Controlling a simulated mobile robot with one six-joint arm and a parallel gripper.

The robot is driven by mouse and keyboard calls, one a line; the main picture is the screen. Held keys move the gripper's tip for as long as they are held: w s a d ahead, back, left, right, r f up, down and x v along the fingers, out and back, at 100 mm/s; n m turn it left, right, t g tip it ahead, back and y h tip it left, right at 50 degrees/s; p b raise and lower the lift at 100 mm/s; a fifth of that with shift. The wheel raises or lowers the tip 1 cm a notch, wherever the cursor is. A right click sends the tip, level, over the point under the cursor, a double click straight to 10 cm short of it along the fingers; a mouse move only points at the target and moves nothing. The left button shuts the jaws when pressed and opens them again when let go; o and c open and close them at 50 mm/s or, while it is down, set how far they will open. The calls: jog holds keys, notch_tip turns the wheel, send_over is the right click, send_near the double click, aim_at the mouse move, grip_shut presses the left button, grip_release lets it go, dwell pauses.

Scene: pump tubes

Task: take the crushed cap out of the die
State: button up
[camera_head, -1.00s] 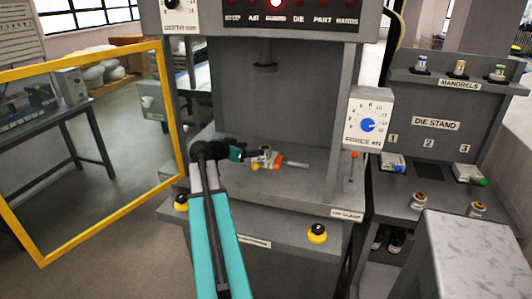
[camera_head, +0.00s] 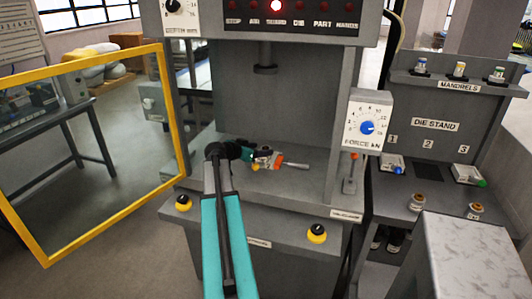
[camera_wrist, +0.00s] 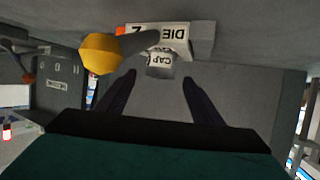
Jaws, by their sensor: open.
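The die (camera_head: 263,151) sits on the press bed with my open gripper (camera_head: 254,158) close at its left. In the wrist view the die (camera_wrist: 178,34) carries a white "DIE" label and appears upside down. The cap (camera_wrist: 160,69), a small pale piece marked "CAP", sticks out of the die towards my gripper (camera_wrist: 159,76). My two dark fingers stand apart, one on each side of the cap in the picture. I cannot tell whether they touch it. The cap is not clear in the head view.
A yellow-orange knob (camera_wrist: 101,54) is close beside the die in the wrist view. The press bed (camera_head: 315,190) is bare at the front right. The yellow-framed guard (camera_head: 172,110) stands open at left. The die stand (camera_head: 436,150) is at right.

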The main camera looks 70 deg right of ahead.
jog(key=shift+x, duration=1.25)
jog(key=c, duration=1.3)
jog(key=shift+r, duration=0.2)
jog(key=shift+r+b, duration=0.5)
jog(key=shift+r, duration=1.05)
jog(key=w+a+b, duration=0.1)
jog(key=w+a, duration=0.1)
jog(key=a, duration=0.2)
jog(key=w+a+r+b, duration=0.1)
jog(key=w+a, duration=0.1)
jog(key=a, duration=0.3)
jog(key=w+a+b, duration=0.1)
jog(key=w+a, duration=0.2)
jog(key=a, duration=0.2)
jog(key=shift+w+a+r, duration=0.1)
jog(key=shift+a+r, duration=0.05)
jog(key=shift+r, duration=0.1)
